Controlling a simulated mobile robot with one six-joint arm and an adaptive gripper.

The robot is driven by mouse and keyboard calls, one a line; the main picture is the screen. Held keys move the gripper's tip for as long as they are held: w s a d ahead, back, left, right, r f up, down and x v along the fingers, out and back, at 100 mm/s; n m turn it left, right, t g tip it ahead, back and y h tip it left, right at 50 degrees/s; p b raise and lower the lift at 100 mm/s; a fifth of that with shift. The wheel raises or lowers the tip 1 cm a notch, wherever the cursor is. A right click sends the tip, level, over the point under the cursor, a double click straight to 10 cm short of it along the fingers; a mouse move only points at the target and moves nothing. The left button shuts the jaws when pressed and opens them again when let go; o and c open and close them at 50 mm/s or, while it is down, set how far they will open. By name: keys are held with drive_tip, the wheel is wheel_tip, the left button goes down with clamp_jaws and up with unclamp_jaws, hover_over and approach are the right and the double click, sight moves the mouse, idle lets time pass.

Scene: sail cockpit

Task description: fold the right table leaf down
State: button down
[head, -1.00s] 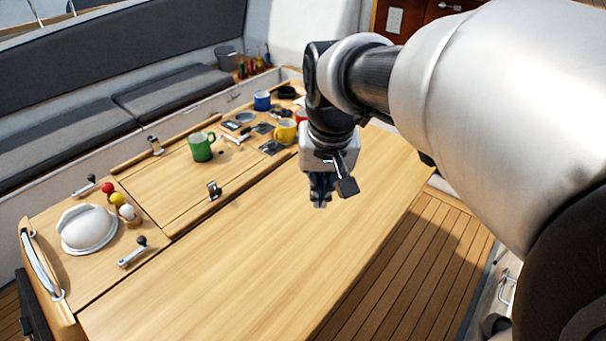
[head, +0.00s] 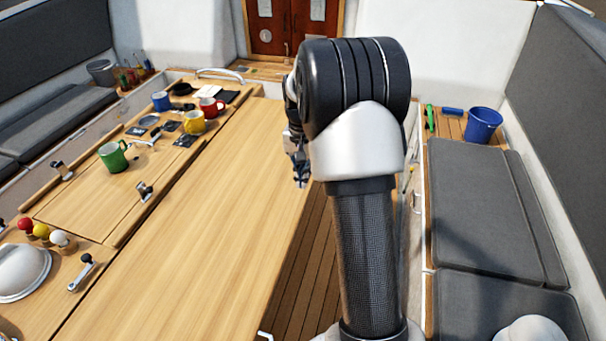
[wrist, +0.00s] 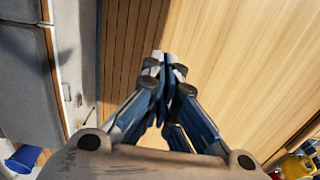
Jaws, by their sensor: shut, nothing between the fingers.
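The right table leaf (head: 200,230) is a long, pale wooden board. It is raised and level with the middle of the table, and nothing lies on it. Its right edge runs beside the slatted floor. My gripper (head: 300,175) shows partly behind my arm in the head view, near the leaf's right edge toward the far end. In the wrist view my gripper (wrist: 165,65) is shut and empty, with its fingertips over the line between the leaf (wrist: 220,60) and the floor. I cannot tell its height above the leaf.
The table middle (head: 90,195) carries a green mug (head: 113,157), a yellow mug (head: 194,122) and other mugs. A metal latch (head: 145,191) sits by the leaf's seam. Slatted floor (head: 300,270) separates the leaf from the right bench (head: 480,220). A blue bucket (head: 482,126) stands there.

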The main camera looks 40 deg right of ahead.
sight(304, 207)
wheel_tip(304, 207, down, 10)
drive_tip(key=shift+s+r+b, duration=0.15)
drive_tip(key=shift+r+b, duration=0.05)
drive_tip(key=shift+b, duration=1)
